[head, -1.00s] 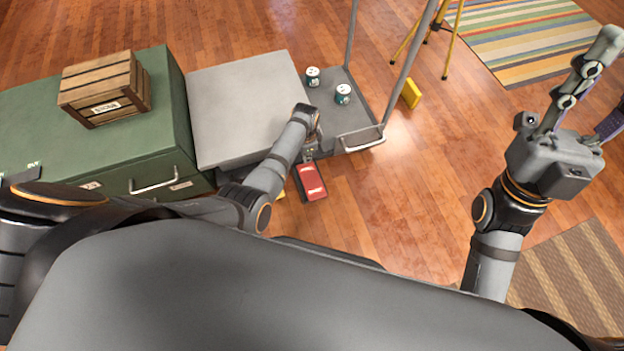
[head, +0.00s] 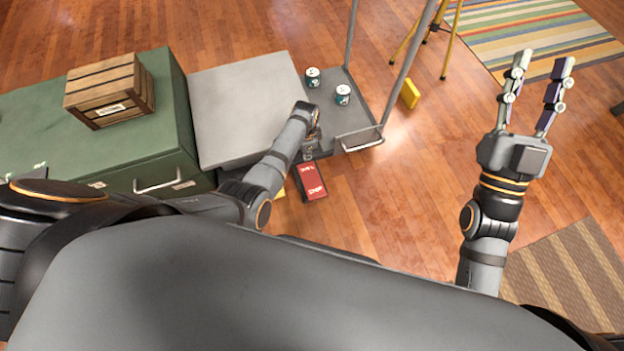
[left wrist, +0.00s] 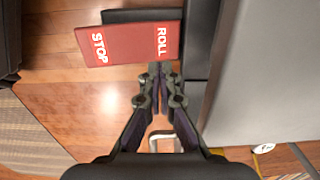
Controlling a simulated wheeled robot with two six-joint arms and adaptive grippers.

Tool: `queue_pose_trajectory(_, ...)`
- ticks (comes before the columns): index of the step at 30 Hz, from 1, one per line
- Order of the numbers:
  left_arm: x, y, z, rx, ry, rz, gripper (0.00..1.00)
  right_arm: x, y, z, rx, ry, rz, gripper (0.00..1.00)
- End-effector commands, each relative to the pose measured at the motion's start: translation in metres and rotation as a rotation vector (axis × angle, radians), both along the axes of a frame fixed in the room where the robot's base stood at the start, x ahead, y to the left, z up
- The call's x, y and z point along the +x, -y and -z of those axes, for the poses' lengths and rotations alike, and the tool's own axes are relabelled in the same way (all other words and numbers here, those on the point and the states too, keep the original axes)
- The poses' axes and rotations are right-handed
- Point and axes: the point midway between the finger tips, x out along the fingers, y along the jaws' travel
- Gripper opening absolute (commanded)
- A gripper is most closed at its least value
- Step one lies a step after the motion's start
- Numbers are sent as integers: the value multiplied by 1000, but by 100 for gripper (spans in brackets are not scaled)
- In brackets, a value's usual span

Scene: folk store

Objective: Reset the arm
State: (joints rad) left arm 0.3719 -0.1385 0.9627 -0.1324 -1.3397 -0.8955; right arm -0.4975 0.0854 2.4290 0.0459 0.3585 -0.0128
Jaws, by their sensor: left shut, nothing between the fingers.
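My left arm reaches from the left in the head view. Its gripper (head: 308,152) points down over the near end of a red pedal (head: 311,181) and is partly hidden by the wrist. In the left wrist view the left fingers (left wrist: 160,70) are shut together and empty. The pedal (left wrist: 128,45), marked STOP and ROLL, lies just beyond the tips there; I cannot tell whether they touch it. My right gripper (head: 538,62) is raised at the right of the head view, its two fingers apart and empty.
A dark cart platform (head: 325,112) carries two cans (head: 313,77) (head: 343,94) beside a grey box (head: 245,105). A wooden crate (head: 107,90) stands on a green cabinet (head: 172,120) at left. A yellow tripod (head: 447,50) stands at the back. Wooden floor is open between the arms.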

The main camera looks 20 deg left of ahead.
Motion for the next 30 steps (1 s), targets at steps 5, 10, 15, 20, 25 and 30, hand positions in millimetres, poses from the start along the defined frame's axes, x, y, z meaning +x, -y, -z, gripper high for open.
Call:
queue_pose_trajectory(5,0,0,-4,0,0,0,0,10,1,17,2,-88,2,40)
queue_pose_trajectory(10,0,0,-4,0,0,0,0,13,1,23,2,-116,2,40)
queue_pose_trajectory(15,0,0,-4,0,0,0,0,13,1,23,2,-115,2,40)
queue_pose_trajectory(20,0,0,-4,0,0,0,0,13,1,23,2,-114,2,40)
queue_pose_trajectory(25,-1,-2,-4,1,2,-9,0,12,1,22,3,-113,2,40)
queue_pose_trajectory(30,-26,-33,-11,13,50,-188,0,12,1,22,3,-113,2,40)
